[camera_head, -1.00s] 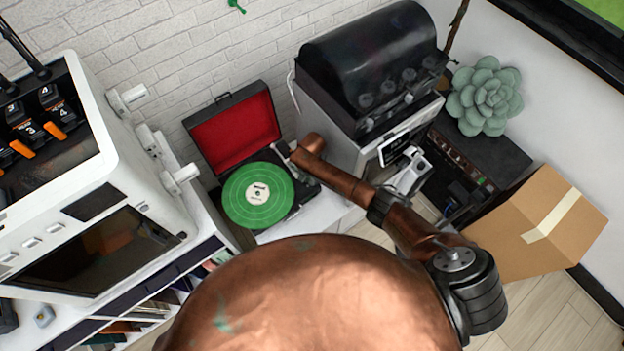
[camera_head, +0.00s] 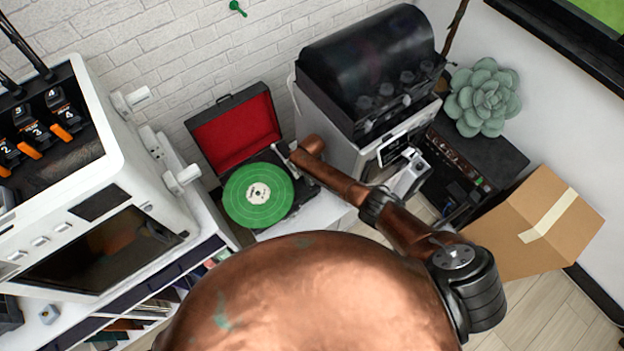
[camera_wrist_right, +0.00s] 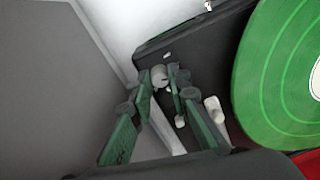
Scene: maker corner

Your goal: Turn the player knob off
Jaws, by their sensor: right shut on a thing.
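The record player has an open lid with a red lining (camera_head: 236,133) and a green record (camera_head: 258,196) on its black deck. My right arm reaches over the deck's right side in the head view, and its wrist mostly hides my right gripper (camera_head: 303,178). In the right wrist view, my right gripper (camera_wrist_right: 166,76) has its green-grey fingertips closed around a small pale knob (camera_wrist_right: 159,78) on the black deck (camera_wrist_right: 202,42). The green record (camera_wrist_right: 285,75) lies to the right of the fingers there. The knob's turned position cannot be made out. My left gripper is not in view.
A white and black machine (camera_head: 365,75) stands close to the right of the player. A large white machine (camera_head: 80,190) is at the left. A succulent (camera_head: 484,97) and a cardboard box (camera_head: 540,225) are at the right. The brick wall is behind the player.

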